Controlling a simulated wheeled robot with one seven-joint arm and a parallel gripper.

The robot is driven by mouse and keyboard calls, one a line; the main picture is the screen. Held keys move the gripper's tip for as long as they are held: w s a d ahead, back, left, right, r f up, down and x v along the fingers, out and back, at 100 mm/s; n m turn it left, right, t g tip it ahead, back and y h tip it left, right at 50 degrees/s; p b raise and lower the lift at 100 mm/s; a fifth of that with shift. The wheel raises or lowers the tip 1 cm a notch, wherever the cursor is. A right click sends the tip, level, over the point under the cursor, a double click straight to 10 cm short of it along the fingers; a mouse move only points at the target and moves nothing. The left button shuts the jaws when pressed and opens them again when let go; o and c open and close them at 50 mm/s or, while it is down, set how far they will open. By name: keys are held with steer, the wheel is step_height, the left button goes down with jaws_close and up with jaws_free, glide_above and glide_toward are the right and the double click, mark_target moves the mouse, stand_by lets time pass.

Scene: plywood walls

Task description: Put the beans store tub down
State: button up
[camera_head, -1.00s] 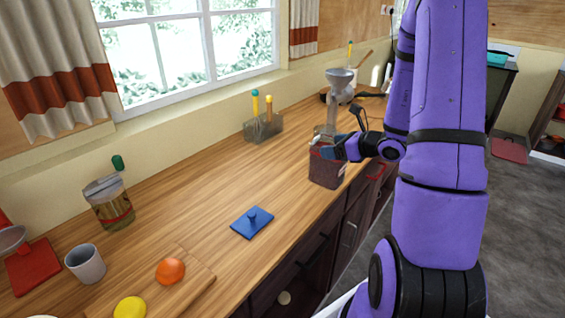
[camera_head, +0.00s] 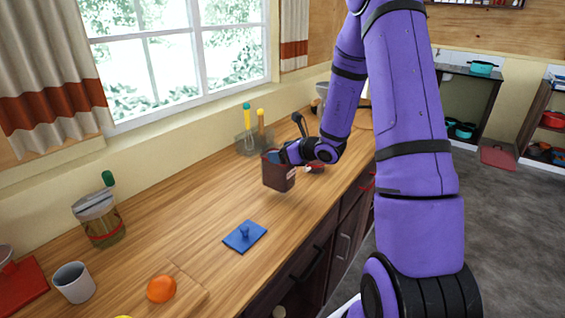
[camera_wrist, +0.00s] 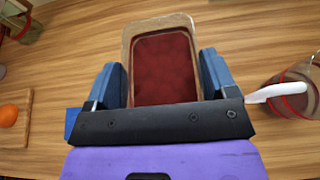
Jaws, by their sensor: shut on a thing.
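The beans store tub (camera_head: 278,177) is a dark maroon, open-topped box over the wooden counter (camera_head: 190,205). It looks roughly upright; I cannot tell whether its base touches the wood. The wrist view looks down into the tub (camera_wrist: 130,42), which has a pale rim and dark red contents. My gripper (camera_head: 282,157) is shut on the tub, with a blue finger on each side in the wrist view (camera_wrist: 160,80). A blue lid with a knob (camera_head: 245,236) lies on the counter nearer than the tub.
A utensil holder (camera_head: 252,143) stands behind the tub by the window wall. A glass jar with a red band (camera_wrist: 290,92) is close at right in the wrist view. A canister (camera_head: 100,220), grey cup (camera_head: 74,283) and orange (camera_head: 161,289) are at the left.

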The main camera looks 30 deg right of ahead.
steer(key=shift+f, duration=1.85)
steer(key=o, duration=1.8)
